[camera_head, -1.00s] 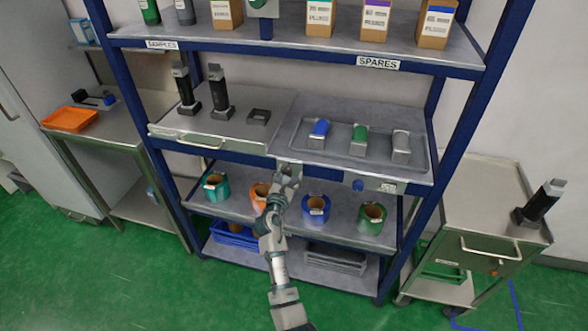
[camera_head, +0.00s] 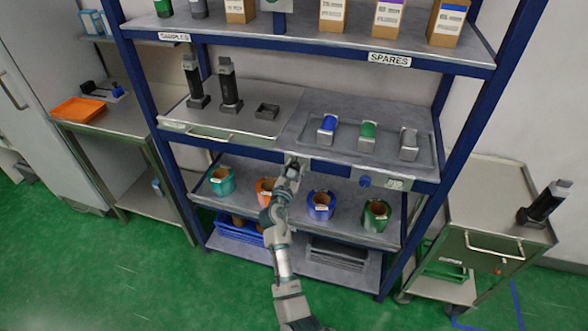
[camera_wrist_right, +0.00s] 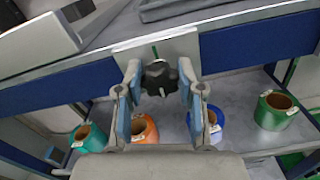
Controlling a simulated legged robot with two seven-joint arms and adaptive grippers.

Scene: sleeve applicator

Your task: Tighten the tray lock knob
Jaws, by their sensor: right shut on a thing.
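My right gripper (camera_head: 292,164) is at the front edge of the middle shelf. In the right wrist view its two blue-padded fingers (camera_wrist_right: 159,76) are shut on a dark lobed knob (camera_wrist_right: 160,80), one on each side. The knob sits on a light metal plate (camera_wrist_right: 165,52) with a small green mark above it. In the head view the gripper hides the knob. The grey tray (camera_head: 424,165), with a blue, a green and a pale item in it, lies on the shelf behind and to the right. My left gripper is not in view.
Several tape rolls, including an orange one (camera_wrist_right: 144,129) and a blue one (camera_head: 321,204), stand on the shelf below. A metal cart (camera_head: 490,215) stands at the right.

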